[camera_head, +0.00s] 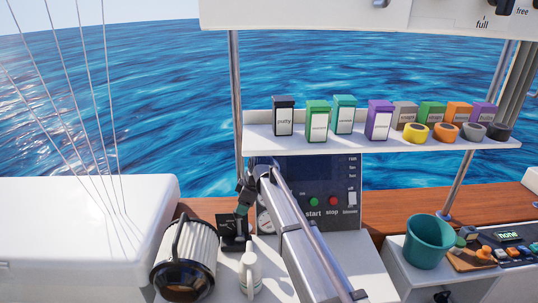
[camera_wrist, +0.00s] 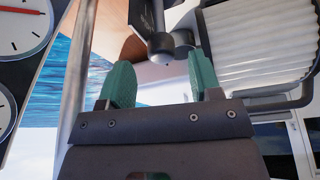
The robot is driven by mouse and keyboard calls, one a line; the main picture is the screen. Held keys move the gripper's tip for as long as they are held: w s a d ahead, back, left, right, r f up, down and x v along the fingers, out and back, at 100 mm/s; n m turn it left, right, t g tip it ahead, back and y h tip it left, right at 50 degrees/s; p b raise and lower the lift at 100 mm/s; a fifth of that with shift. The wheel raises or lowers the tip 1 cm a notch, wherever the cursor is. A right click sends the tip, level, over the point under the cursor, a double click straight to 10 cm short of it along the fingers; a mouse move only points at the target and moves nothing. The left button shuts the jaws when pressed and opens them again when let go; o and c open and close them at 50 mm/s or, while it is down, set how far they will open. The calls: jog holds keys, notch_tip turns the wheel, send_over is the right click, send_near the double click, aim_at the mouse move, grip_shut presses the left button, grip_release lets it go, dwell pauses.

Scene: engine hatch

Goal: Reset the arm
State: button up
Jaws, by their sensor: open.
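My arm (camera_head: 300,235) rises from the lower right of the head view and bends down at the wrist beside the dark control panel. My gripper (camera_head: 240,215) is small and partly hidden there, close to a dark bracket. In the wrist view, the two green fingers of my gripper (camera_wrist: 162,75) stand well apart. Nothing is held between them. A dark rounded fitting (camera_wrist: 160,44) lies beyond the fingertips; I cannot tell how far away it is.
A ribbed white cylinder with a black handle (camera_head: 187,255) and a white bottle (camera_head: 250,272) stand near my gripper. The control panel (camera_head: 315,180) with gauges is behind. A shelf (camera_head: 350,145) holds boxes and tape rolls. A green bucket (camera_head: 429,242) stands right.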

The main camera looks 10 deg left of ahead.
jog(key=s+d+m+h, duration=0.2)
jog(key=s+d+m, duration=0.6)
jog(key=s+d, duration=0.6)
jog(key=s+d+f+m+h, duration=0.1)
jog(key=s+d+m+h, duration=0.1)
jog(key=s+d+m, duration=0.7)
jog(key=s+d, duration=0.5)
jog(key=d, duration=0.5)
jog(key=shift+d, duration=0.4)
